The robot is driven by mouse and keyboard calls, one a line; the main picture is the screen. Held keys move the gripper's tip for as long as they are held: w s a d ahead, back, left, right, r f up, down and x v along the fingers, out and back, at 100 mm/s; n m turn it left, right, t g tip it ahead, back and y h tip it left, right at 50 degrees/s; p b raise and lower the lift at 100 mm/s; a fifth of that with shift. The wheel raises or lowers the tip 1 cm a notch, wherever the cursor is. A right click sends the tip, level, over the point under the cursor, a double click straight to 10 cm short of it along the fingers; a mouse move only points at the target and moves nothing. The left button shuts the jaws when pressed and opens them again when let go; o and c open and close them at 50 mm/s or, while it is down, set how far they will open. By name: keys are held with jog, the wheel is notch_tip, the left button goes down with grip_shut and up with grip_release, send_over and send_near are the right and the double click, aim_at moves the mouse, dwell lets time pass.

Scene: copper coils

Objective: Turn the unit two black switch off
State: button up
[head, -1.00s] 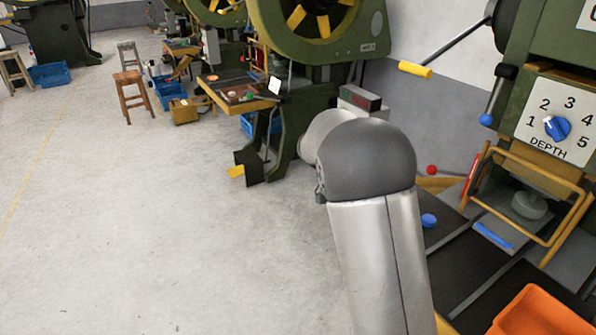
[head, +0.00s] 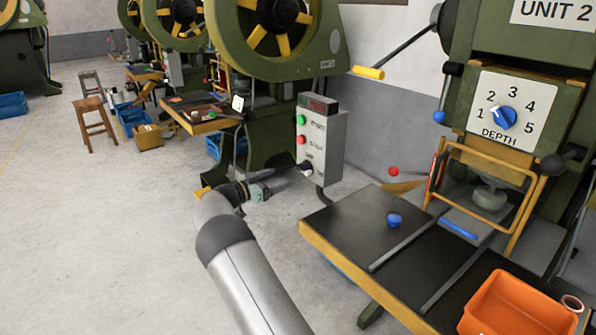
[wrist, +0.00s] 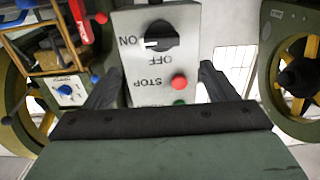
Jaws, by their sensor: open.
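The black switch (wrist: 159,38) is a round knob on a grey control box (wrist: 150,88), seen upside down in the wrist view. Its white mark points left, towards the ON label; OFF is printed below it. In the head view the box (head: 324,140) stands left of the press marked UNIT 2 (head: 555,12). My gripper (wrist: 161,73) is open and empty, facing the box, with one finger on each side of the panel in the picture. In the head view my gripper (head: 292,177) is by the box's lower front; whether it touches is unclear.
The box also has a red button (wrist: 179,82) and a green button (wrist: 180,102). A black-topped table (head: 350,225) with an orange bin (head: 520,305) stands at the right. A green press (head: 265,75) stands behind the box.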

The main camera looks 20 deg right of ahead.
aim_at(300, 170)
jog(key=x, duration=0.9)
jog(key=shift+d, duration=0.4)
jog(key=shift+c, duration=0.3)
jog(key=c, duration=0.9)
